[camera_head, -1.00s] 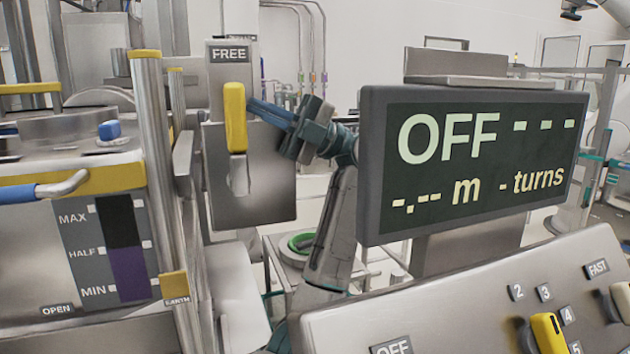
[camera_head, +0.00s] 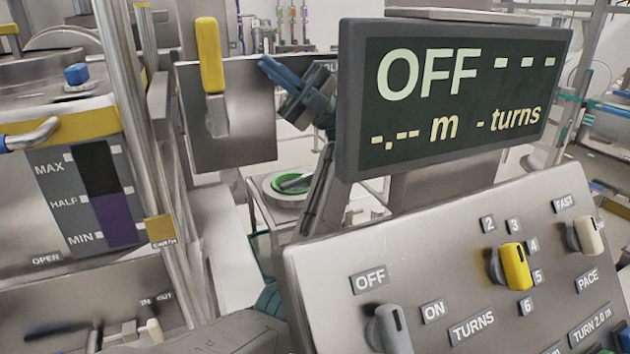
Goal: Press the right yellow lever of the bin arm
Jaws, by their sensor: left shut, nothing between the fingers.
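A yellow lever (camera_head: 210,58) stands upright in the slot of a grey metal panel (camera_head: 252,125), at the upper left of the head view. The fingers point left towards the lever, with a visible gap in the picture. Their depth relative to the lever is hard to tell. My right gripper is not in view. The bin arm itself cannot be clearly made out.
A dark display (camera_head: 452,95) reading OFF stands close right of my left gripper. A sloping control console (camera_head: 410,270) with knobs fills the lower right. A steel machine with a level gauge (camera_head: 105,195) is at left.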

